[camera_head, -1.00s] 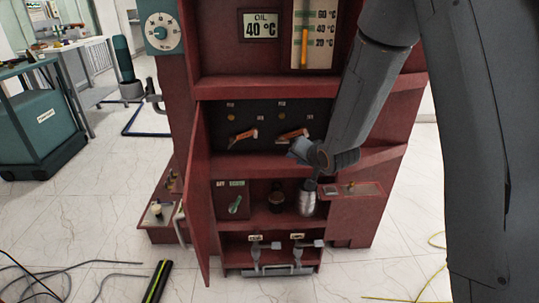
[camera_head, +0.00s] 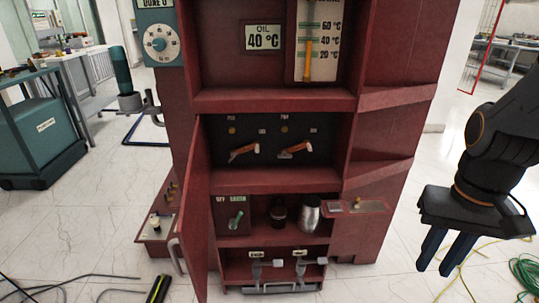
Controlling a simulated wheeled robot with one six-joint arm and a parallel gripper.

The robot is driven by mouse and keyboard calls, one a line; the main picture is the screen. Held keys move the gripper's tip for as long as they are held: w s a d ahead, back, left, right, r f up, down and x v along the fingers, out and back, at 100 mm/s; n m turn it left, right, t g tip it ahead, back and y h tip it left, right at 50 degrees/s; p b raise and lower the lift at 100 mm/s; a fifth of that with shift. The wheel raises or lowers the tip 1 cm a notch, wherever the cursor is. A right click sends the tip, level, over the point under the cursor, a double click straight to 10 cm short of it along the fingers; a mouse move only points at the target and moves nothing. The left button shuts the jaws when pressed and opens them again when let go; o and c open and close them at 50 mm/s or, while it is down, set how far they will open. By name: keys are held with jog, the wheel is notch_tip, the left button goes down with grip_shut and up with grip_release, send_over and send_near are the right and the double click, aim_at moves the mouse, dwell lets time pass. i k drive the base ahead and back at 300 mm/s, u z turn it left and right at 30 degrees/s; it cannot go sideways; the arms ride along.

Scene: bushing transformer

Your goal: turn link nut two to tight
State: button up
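The red cabinet (camera_head: 395,75) stands open in front of me. Its middle dark compartment holds two copper-coloured links, the left one (camera_head: 243,151) and the right one (camera_head: 295,149); both look tilted. Small orange round parts sit above them, one at left (camera_head: 232,130) and one at right (camera_head: 284,129). Small labels are nearby, too small to read. I cannot tell which part is link nut two or how tight it is. My gripper (camera_head: 444,253) hangs to the right of the cabinet, well apart from it, fingers pointing down with a gap between them and nothing held.
The open cabinet door (camera_head: 196,215) stands at left. A lower shelf holds a green switch (camera_head: 236,220), a dark round part (camera_head: 279,215) and a metal cylinder (camera_head: 310,214). A small side tray (camera_head: 370,207) juts out at right. Cables (camera_head: 465,270) lie on the floor.

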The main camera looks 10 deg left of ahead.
aim_at(235, 154)
jog(key=z, duration=1.65)
jog(key=k, duration=1.35)
jog(key=u, duration=1.55)
jog(key=i, duration=1)
